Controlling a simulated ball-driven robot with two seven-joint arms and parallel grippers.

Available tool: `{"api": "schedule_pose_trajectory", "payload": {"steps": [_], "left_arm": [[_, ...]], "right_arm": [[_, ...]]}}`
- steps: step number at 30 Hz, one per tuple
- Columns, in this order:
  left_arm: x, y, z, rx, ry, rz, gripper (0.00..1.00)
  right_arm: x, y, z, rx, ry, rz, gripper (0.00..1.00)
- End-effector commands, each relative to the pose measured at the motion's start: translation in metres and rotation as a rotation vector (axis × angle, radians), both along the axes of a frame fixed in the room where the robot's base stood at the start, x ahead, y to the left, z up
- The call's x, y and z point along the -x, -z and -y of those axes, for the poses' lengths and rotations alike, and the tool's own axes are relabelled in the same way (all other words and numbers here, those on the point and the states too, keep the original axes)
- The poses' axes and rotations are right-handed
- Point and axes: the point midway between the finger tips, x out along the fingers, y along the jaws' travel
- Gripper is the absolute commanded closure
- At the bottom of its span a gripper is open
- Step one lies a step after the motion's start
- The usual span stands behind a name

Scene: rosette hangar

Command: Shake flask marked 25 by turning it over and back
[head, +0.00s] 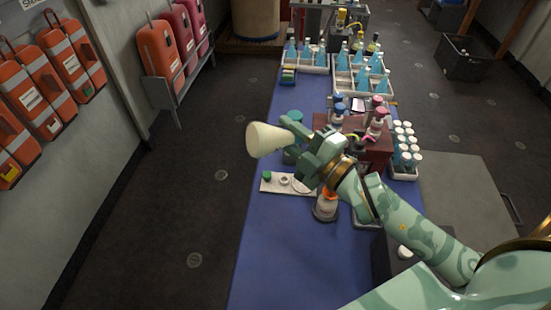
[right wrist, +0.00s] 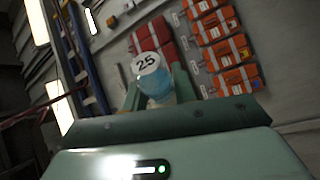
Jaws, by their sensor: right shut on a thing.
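My right gripper (head: 299,145) is shut on a flask (head: 266,139), held in the air above the left edge of the blue table. In the head view the flask shows as a pale cream cone lying on its side, wide end to the left and narrow end toward the gripper. In the right wrist view the flask (right wrist: 157,86) looks blue, with a white round end marked 25, between the green fingers of the right gripper (right wrist: 157,97). The fingers hide part of it. My left gripper is not in view.
The blue table (head: 273,255) is bare at the front left. White trays (head: 362,104) of blue flasks stand at the back. A rack of capped vials (head: 405,150) and a red-brown box (head: 375,153) are to the right. A white plate (head: 278,184) lies below the gripper.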

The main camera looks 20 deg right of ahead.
Motion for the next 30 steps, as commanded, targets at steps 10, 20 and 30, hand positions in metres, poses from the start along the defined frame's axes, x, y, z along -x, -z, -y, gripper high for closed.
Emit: {"api": "schedule_pose_trajectory", "payload": {"steps": [10, 20, 30], "left_arm": [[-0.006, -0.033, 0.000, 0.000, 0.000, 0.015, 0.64], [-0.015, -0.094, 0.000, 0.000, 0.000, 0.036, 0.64], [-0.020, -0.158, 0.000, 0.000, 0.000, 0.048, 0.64]], "right_arm": [[0.000, -0.012, 0.000, 0.185, -0.001, 0.004, 1.00], [0.000, -0.007, 0.000, 0.608, 0.001, 0.006, 1.00], [-0.001, -0.013, 0.000, 0.923, 0.001, 0.005, 1.00]]}}
